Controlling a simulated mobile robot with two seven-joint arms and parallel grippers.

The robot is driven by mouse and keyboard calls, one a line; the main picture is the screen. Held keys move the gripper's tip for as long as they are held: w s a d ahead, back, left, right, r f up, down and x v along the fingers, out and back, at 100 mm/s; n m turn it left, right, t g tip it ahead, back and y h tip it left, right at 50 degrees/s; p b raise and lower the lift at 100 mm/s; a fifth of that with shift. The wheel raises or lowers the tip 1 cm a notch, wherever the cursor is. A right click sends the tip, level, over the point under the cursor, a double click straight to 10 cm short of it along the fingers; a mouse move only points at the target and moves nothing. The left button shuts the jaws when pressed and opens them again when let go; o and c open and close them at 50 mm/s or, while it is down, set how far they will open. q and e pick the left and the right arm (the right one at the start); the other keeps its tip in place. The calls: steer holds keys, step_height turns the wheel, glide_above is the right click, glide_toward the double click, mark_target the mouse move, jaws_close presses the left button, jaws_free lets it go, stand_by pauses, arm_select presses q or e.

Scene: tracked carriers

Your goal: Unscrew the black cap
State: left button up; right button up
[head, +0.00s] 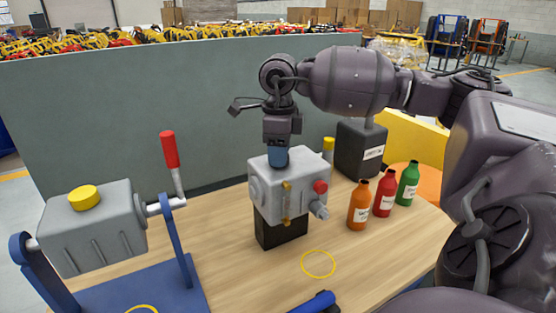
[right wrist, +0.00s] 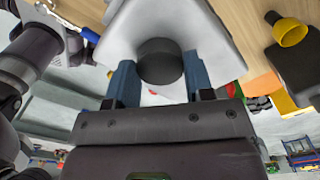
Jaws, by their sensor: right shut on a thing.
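The black cap (right wrist: 160,62) sits on top of a grey metal housing (head: 287,198), which stands on a black block on the wooden table. The housing's pale top also shows in the right wrist view (right wrist: 105,40). My right gripper (head: 278,156) reaches down onto the housing from above. In the right wrist view its blue fingers (right wrist: 160,82) are shut on the sides of the black cap. In the head view the fingers hide the cap. The cap's threads cannot be seen. My left gripper is in neither view.
Orange (head: 358,208), red (head: 384,194) and green (head: 408,185) bottles stand right of the housing, before a black canister (head: 361,150). A grey tank (head: 92,230) with a yellow cap and red-handled crank is at left. A yellow ring (head: 318,264) marks bare table.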

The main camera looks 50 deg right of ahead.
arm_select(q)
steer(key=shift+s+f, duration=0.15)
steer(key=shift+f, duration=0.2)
arm_select(e)
steer(key=n, duration=0.3)
steer(key=n+b, duration=0.1)
steer(key=n, duration=0.2)
steer(key=shift+f+n, duration=0.1)
steer(key=shift+n, duration=0.2)
steer(key=n, duration=0.6)
steer(key=shift+b, duration=0.35)
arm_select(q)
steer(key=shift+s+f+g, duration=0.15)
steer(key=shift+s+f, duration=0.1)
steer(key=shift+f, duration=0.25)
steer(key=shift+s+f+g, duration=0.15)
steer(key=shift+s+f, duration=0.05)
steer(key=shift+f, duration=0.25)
arm_select(e)
steer(key=o, duration=0.8)
steer(key=shift+o, duration=0.2)
